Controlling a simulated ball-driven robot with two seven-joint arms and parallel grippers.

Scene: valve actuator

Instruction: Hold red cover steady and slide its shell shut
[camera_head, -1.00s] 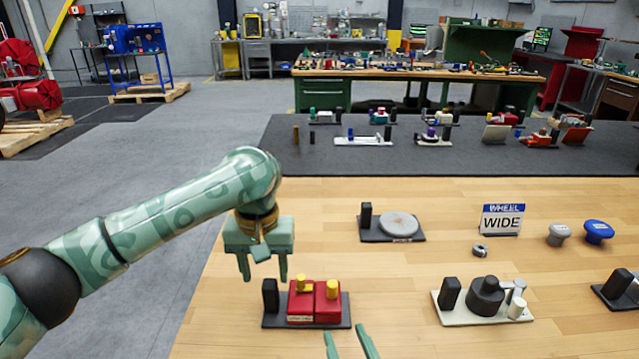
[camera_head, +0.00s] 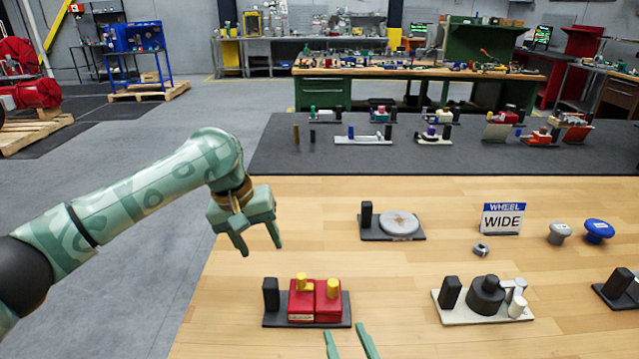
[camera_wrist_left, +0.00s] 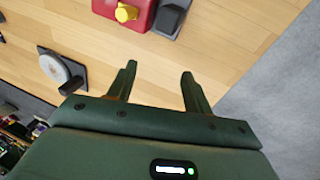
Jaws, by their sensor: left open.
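The red cover (camera_head: 301,305) sits on a dark base (camera_head: 340,323) at the front of the wooden table. It is two red blocks side by side, each with a yellow knob on top; a thin dark line shows between them. The red cover also shows at the top of the left wrist view (camera_wrist_left: 133,9), partly cut off. My left gripper (camera_head: 262,251) is open and empty, tilted, above and left of the cover and apart from it. My right gripper (camera_head: 345,329) shows only its two fingertips at the bottom edge, apart, just in front of the cover's base.
A black post (camera_head: 271,294) stands left of the red blocks on the same base. A round grey disc (camera_head: 399,223) on a dark plate lies behind. A white plate with a black knob (camera_head: 486,294) is to the right. Bare wood lies between them.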

